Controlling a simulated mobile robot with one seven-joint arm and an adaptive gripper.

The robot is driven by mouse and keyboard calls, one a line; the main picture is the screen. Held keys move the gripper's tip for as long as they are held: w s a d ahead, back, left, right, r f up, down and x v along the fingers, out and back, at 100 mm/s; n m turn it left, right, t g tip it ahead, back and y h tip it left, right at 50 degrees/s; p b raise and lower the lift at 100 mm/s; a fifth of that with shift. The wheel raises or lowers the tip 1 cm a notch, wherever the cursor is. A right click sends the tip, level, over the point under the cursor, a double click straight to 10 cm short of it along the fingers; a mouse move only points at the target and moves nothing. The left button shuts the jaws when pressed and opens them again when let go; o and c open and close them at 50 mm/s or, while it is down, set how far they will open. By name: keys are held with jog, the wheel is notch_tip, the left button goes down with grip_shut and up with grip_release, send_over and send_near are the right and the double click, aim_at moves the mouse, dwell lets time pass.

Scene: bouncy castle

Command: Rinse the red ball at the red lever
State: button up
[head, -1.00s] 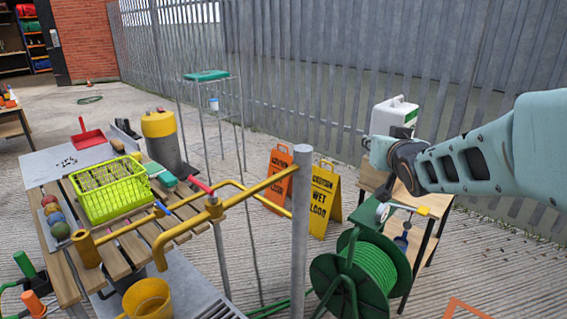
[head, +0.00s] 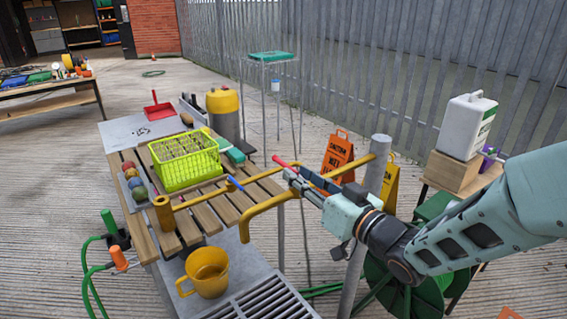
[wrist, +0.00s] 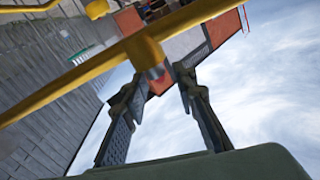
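The red ball (head: 128,165) sits at the far end of a row of balls in a narrow tray at the left of the slatted table. The red lever (head: 281,161) sticks out from the yellow pipe above the table's right side. My gripper (head: 298,177) is at the pipe, just right of the red lever. The wrist view shows its two fingers (wrist: 160,85) apart, with nothing held. A small red end (wrist: 156,74) under the yellow pipe shows between the fingertips; I cannot tell whether they touch it. The pipe outlet (head: 245,232) hangs above a grated metal basin.
A blue lever (head: 235,184) sits on another yellow pipe. A lime basket (head: 186,160) stands on the table. A yellow jug (head: 207,272) stands beside the grate (head: 275,308). A grey post (head: 366,220) and green hose reel are close to my arm.

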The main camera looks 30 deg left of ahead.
aim_at(277, 159)
jog(key=x, duration=0.7)
grip_shut()
